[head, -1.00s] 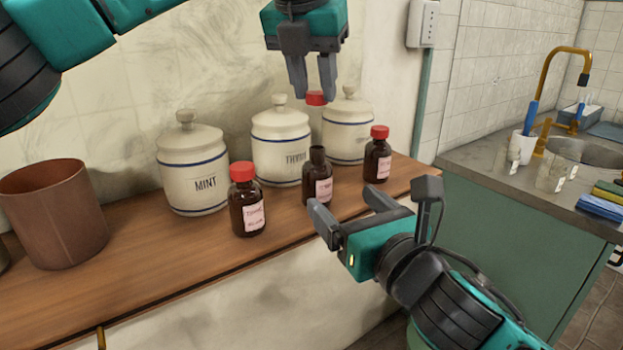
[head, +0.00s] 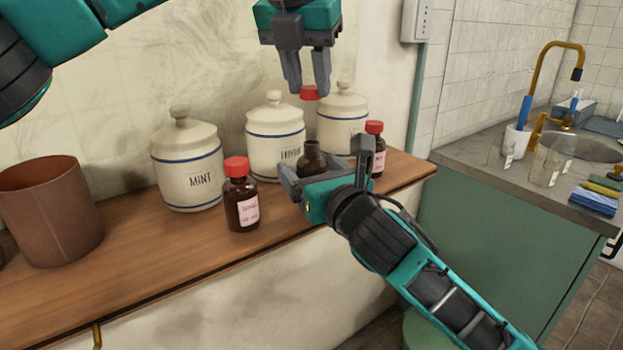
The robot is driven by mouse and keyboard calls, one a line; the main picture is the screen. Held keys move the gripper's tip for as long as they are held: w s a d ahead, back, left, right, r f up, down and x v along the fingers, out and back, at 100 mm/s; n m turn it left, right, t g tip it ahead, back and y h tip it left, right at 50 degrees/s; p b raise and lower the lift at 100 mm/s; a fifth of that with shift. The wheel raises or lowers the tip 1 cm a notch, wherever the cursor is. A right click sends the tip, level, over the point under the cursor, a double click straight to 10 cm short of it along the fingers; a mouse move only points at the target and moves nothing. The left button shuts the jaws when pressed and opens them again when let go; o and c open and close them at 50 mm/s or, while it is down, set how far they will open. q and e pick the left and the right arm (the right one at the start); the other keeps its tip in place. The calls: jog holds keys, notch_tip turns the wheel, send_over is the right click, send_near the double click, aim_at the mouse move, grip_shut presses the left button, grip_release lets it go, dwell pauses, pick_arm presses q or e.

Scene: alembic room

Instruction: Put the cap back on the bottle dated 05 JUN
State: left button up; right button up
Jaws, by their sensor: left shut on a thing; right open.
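A brown bottle (head: 311,158) without a cap stands between two capped bottles on the wooden shelf. My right gripper (head: 312,172) is open at this bottle, its fingers around or just in front of it; I cannot tell whether they touch. My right gripper hides the bottle's label and lower part. My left gripper (head: 308,88) points down above and is shut on a red cap (head: 309,93), over the open bottle. A red-capped bottle (head: 241,194) stands to the left with a pale label, and another (head: 375,146) to the right, partly hidden. The dates are too small to read.
White lidded jars stand behind the bottles: the MINT jar (head: 188,162), a middle jar (head: 275,135) and a right jar (head: 342,118). A brown pot (head: 51,217) stands at the left. The wooden shelf (head: 150,245) is clear in front of the MINT jar.

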jog(key=shift+x, duration=0.85)
jog(key=shift+c, duration=0.4)
jog(key=c, duration=1.4)
pick_arm(q)
send_over(311, 143)
jog(key=shift+s+a+f, duration=0.1)
jog(key=shift+s+f, duration=0.1)
jog(key=shift+f, duration=1.05)
jog(key=shift+s+a+f, duration=0.1)
jog(key=shift+s+f, duration=0.1)
jog(key=shift+f, duration=1)
pick_arm(e)
jog(key=shift+c, duration=0.2)
pick_arm(q)
jog(key=shift+f, duration=0.9)
jog(key=shift+f, duration=0.55)
pick_arm(e)
grip_shut()
